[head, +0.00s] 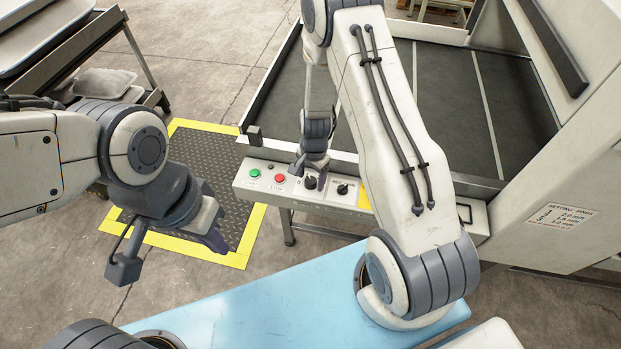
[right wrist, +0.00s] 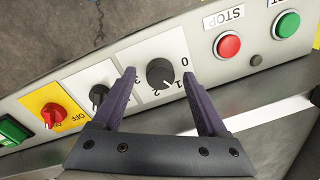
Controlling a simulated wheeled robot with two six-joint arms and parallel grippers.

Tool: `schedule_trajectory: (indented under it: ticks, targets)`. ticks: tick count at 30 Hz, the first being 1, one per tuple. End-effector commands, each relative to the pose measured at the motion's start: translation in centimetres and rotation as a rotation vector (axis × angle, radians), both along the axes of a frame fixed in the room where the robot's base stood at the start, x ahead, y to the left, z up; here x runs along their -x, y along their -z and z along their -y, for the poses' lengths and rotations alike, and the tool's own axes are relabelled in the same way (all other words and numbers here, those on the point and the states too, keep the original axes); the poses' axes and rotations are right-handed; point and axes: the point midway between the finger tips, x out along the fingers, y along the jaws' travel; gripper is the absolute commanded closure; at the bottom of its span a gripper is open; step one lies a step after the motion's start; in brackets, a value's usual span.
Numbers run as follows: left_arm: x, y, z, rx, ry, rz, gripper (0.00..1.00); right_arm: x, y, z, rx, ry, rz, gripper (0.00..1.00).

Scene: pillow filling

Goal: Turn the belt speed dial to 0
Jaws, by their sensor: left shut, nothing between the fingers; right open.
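The control panel shows a round black dial (right wrist: 160,73) on a white plate with printed numbers, 0 at its upper right in the right wrist view. The dial's pointer mark is too small to read surely. It also shows in the head view (head: 310,183), right of the red stop button. My right gripper (right wrist: 159,78) is open, its two purple fingers on either side of the dial; I cannot tell whether they touch it. In the head view, my right gripper (head: 309,168) is just above the panel. My left gripper (head: 217,242) is shut and empty, away from the panel.
The panel (right wrist: 250,85) carries a red stop button (right wrist: 227,44), a green button (right wrist: 285,23), a second black knob (right wrist: 98,96) and a red switch (right wrist: 53,115) on yellow. The dark belt (head: 440,95) lies behind. A yellow-edged floor mat (head: 175,150) is at left.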

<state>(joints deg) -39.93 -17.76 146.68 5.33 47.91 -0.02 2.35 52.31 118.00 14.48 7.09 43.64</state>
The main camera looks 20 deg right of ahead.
Motion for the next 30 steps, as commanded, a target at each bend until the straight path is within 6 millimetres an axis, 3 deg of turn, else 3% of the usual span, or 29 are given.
schedule_trajectory:
  ticks: [9,10,15,16,30]
  targets:
    - [0.0,0.1,0.0,0.0,0.0,0.0,1.0,-0.1,0.4,0.0,0.0,-0.001,0.001,0.24]
    - [0.0,0.1,0.0,0.0,0.0,0.0,1.0,-0.1,0.4,0.0,0.0,-0.001,0.001,0.28]
    - [0.0,0.1,0.0,0.0,0.0,0.0,1.0,-0.1,0.4,0.0,0.0,-0.001,0.001,0.93]
    - [0.0,0.1,0.0,0.0,0.0,0.0,1.0,-0.1,0.3,0.0,0.0,-0.001,0.001,1.0]
    - [0.0,1.3,0.0,0.0,0.0,0.0,1.0,-0.1,0.6,0.0,0.0,-0.107,0.001,1.0]
